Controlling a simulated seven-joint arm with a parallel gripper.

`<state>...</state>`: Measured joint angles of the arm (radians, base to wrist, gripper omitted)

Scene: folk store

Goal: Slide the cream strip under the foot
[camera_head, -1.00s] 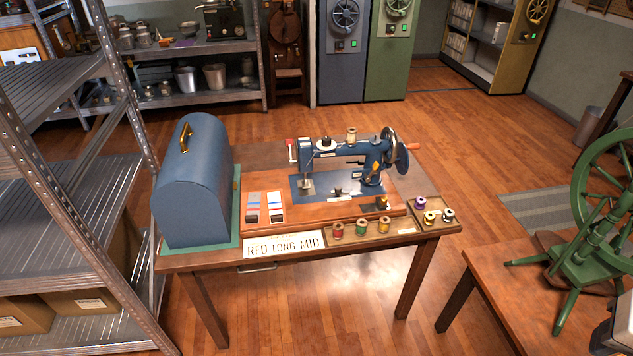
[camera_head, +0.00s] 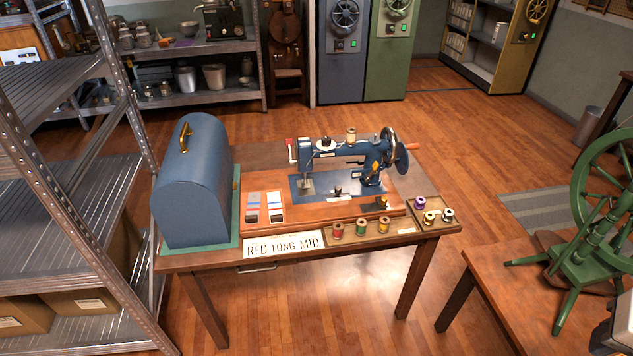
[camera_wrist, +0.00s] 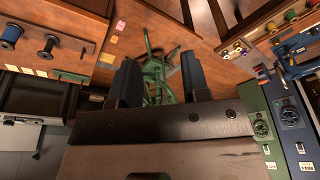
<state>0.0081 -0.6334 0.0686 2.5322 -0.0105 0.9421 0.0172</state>
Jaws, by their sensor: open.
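The blue sewing machine (camera_head: 345,148) stands on a wooden base on the table. Its presser foot (camera_head: 305,184) is at the left end, above a metal plate; its exact height is too small to tell. Two striped strips lie side by side on the base, left of the foot: a left strip (camera_head: 253,206) and a paler right strip (camera_head: 275,206). Which one is the cream strip I cannot tell for sure. Neither is under the foot. My gripper (camera_wrist: 161,78) is open and empty in the wrist view, pointing away from the strips, which I cannot make out there.
A blue domed cover (camera_head: 193,185) stands left of the machine. A card (camera_head: 284,246) reading "RED LONG MID" and trays of thread spools (camera_head: 361,228) line the table's front. A metal shelf (camera_head: 70,200) is at left, a green spinning wheel (camera_head: 590,215) at right. Floor between tables is clear.

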